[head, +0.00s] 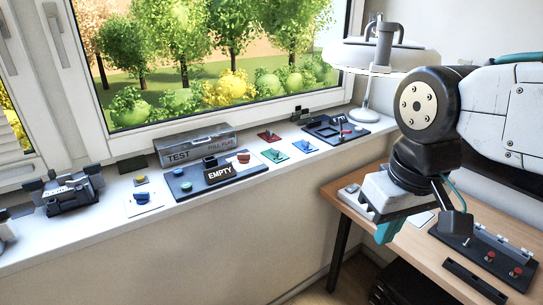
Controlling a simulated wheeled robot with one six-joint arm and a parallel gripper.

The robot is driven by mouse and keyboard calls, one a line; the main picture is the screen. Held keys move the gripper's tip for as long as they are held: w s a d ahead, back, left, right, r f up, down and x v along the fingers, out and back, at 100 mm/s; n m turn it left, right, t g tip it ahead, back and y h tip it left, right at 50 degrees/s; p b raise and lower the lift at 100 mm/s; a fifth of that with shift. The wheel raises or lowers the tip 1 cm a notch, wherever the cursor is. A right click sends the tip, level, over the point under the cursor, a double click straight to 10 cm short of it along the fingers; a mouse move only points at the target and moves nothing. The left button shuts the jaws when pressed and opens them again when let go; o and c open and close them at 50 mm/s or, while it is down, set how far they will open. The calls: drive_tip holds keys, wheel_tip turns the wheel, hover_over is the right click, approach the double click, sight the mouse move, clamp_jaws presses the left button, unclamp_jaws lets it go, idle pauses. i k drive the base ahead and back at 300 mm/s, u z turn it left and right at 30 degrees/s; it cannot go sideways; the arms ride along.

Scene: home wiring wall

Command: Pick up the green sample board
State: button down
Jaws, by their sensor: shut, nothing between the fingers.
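The green sample board (275,156) is a small flat square with a little raised part on it. It lies on the white windowsill, between a red board and a blue board. My gripper (386,234) hangs at the right, above the left part of the wooden table, well to the right of the green board and apart from it. Its teal fingers are shut and hold nothing.
A red board (268,136) and a blue board (305,146) lie close by the green one. A dark tray (190,190) with an EMPTY label is to its left, before a grey TEST box (180,154). A dark panel (352,138) and a lamp (362,112) stand to its right.

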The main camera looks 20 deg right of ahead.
sight(274, 154)
drive_tip(key=u, duration=2)
drive_tip(key=i, duration=1.8)
drive_tip(key=z, duration=3.25)
